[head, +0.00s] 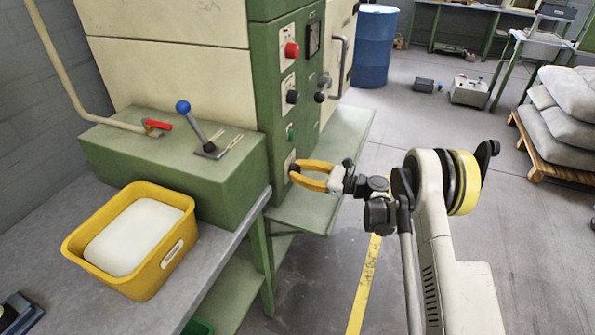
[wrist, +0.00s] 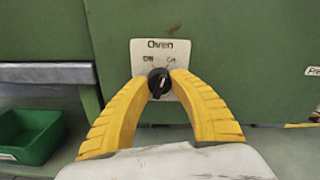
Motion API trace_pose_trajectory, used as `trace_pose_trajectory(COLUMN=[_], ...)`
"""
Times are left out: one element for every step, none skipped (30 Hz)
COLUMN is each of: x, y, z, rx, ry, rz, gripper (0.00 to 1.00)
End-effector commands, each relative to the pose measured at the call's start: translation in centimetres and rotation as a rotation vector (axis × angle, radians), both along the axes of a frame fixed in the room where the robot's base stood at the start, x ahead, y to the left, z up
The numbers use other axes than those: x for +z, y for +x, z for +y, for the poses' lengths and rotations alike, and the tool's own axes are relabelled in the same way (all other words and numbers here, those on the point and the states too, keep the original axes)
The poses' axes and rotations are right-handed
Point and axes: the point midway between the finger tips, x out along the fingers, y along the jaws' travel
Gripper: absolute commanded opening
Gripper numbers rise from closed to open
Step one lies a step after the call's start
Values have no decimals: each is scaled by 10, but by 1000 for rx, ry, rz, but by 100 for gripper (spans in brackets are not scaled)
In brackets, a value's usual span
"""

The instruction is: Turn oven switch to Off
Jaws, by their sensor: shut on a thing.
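The oven switch (wrist: 159,83) is a small black rotary knob on a white plate (wrist: 158,52) labelled "Oven", with small position words at upper left and upper right. The plate is fixed to the green machine front. My gripper (wrist: 159,78) has its yellow fingers closed around the knob from both sides. A pale mark shows on the knob, but I cannot tell clearly which word it points to. In the head view, my gripper (head: 293,173) reaches the low part of the green panel (head: 270,98), and its fingertips hide the knob.
Above are a red button (head: 292,50), a black knob (head: 293,97) and a green button (head: 291,131). A green shelf (head: 338,150) juts out beside my gripper. A yellow bin (head: 180,250) stands on the bench at left. The floor at right has free room.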

Motion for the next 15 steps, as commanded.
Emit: trace_pose_trajectory(x=[0,0,0,0,0,0,0,0,0,0,0,0,0,0,0], y=[0,0,0,0,0,0,0,0,0,1,1,1,1,1,1], z=[0,0,0,0,0,0,0,0,0,0,0,0,0,0,0], rx=[0,0,0,0,0,0,0,0,0,0,0,0,0,0,0], ry=[-14,-23,-36,-46,-56,-69,-78,-88,-101,-111,-121,-133,-143,-152,-164], rz=[-35,-62,-96,-123,-150,-186,-213,-240,-275,-302,-330,-364,-391,-416,-449], gripper=[0,0,0,0,0,0,0,0,0,0,0,0,0,0,0])
